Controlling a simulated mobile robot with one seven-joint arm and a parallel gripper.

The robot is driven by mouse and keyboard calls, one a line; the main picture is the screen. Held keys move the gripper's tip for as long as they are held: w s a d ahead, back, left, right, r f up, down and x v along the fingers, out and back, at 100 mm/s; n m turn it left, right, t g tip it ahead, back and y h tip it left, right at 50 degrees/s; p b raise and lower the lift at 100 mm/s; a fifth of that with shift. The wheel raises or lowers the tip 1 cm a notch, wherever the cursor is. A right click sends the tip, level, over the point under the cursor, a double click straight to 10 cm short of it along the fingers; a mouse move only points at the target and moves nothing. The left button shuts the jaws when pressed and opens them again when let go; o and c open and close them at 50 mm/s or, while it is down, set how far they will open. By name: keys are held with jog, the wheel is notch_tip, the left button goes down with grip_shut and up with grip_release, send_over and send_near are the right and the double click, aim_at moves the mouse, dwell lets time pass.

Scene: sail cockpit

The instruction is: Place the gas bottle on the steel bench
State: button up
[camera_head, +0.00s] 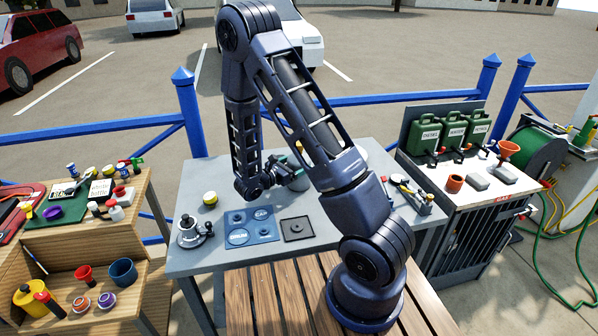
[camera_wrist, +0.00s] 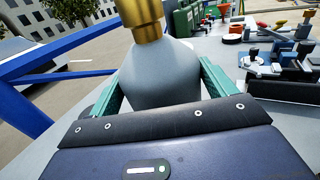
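The gas bottle (camera_wrist: 162,80) is a grey rounded cylinder with a brass valve at its top, filling the middle of the wrist view. My gripper (camera_wrist: 165,66) has one teal finger on each side of it, and both appear to press against its sides. In the head view the bottle (camera_head: 298,182) is partly hidden behind my arm, over the back middle of the grey steel bench (camera_head: 345,262). I cannot tell whether its base touches the bench top.
The bench holds a yellow round item (camera_head: 210,198), a metal burner-like device (camera_head: 190,232), a blue marked mat (camera_head: 250,226), a dark square plate (camera_head: 297,229) and tools (camera_head: 408,192) at right. A wooden shelf (camera_head: 95,262) stands left, a cabinet with green canisters (camera_head: 425,136) right.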

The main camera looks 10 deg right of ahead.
jog(key=c, duration=1.1)
jog(key=shift+o, duration=0.2)
jog(key=shift+r, duration=0.15)
notch_tip(320, 180, up, 19)
jog(key=w+d+f+n+t+y, duration=0.2)
jog(key=w+f+t, duration=0.1)
jog(key=w, duration=0.4)
jog(key=w+d+f+n+t+y, duration=0.1)
jog(key=w+f+n+t+y, duration=0.15)
jog(key=w, duration=0.45)
jog(key=w+d+f+n+t+y, duration=0.1)
jog(key=w+d+f+n+y, duration=0.1)
jog(key=w+f+y, duration=0.1)
jog(key=w+d+f+n+t+y, duration=0.2)
jog(key=w+f, duration=0.3)
jog(key=f, duration=0.3)
jog(key=shift+w+n+y, duration=0.15)
jog(key=shift+n+y, duration=0.2)
jog(key=shift+y, duration=0.3)
